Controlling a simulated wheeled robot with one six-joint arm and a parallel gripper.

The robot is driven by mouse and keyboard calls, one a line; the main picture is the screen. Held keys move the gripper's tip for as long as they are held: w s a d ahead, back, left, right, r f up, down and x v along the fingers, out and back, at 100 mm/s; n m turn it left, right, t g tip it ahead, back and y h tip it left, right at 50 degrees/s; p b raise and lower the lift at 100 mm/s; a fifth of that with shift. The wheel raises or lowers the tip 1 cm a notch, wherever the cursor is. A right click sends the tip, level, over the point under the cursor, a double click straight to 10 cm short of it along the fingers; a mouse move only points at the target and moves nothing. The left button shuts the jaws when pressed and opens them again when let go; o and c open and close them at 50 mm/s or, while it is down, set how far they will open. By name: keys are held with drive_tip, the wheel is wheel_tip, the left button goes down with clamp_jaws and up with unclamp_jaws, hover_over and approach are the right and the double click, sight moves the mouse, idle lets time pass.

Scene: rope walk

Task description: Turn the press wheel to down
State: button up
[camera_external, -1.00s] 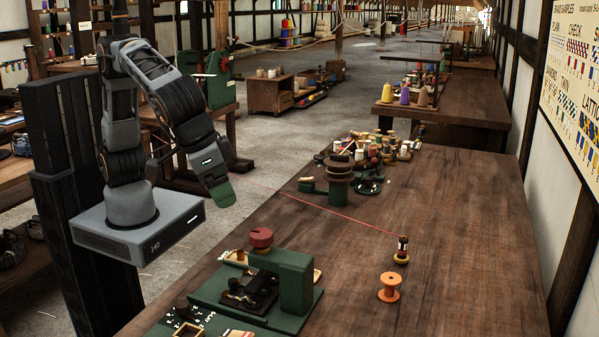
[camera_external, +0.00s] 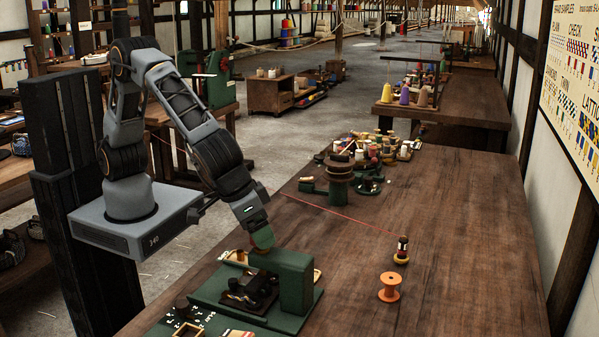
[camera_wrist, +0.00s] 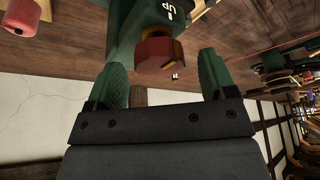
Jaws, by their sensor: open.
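The press wheel is a red knob (camera_wrist: 155,54) on the green press (camera_external: 295,281). In the external view it is almost wholly hidden behind my gripper (camera_external: 262,236). In the wrist view the wheel lies ahead of and between the two green fingers of my gripper (camera_wrist: 162,75), with space on both sides. The fingers are apart and hold nothing. A white "UP" mark (camera_wrist: 170,11) shows on the green press beside the wheel. A yellowish pointer mark shows on the wheel's edge.
An orange spool (camera_external: 389,288) and a small dark-and-yellow spool (camera_external: 402,251) stand right of the press. A thin red line crosses the table behind. A winder (camera_external: 340,180) and many spools stand farther back. The right of the table (camera_external: 470,240) is clear.

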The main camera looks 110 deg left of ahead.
drive_tip(key=shift+w+a+f, duration=0.1)
drive_tip(key=shift+f, duration=0.25)
drive_tip(key=c, duration=0.9)
